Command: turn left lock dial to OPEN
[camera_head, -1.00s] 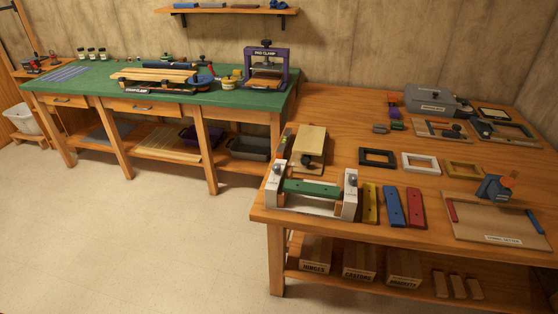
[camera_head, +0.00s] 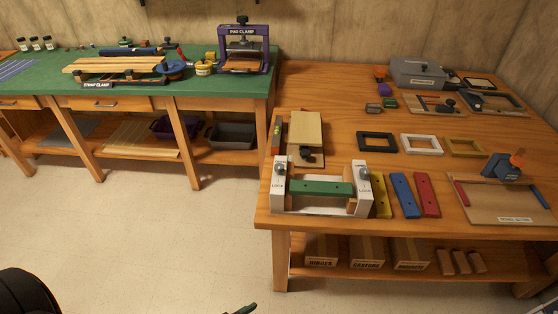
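The lock fixture has two white end blocks with a green bar (camera_head: 321,188) held between them, at the front left of the wooden bench. A grey dial, the left lock dial (camera_head: 281,163), sits on top of the left white block (camera_head: 279,190), which carries small lettering. A second grey dial, the right lock dial (camera_head: 364,174), sits on the right white block (camera_head: 363,195). The dial settings are too small to read.
Yellow, blue (camera_head: 402,195) and red bars lie right of the fixture. A wooden block (camera_head: 305,135) stands behind it. Small frames (camera_head: 376,142) lie farther back. A green-topped bench (camera_head: 190,84) stands to the left. Open floor (camera_head: 190,235) lies before the benches.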

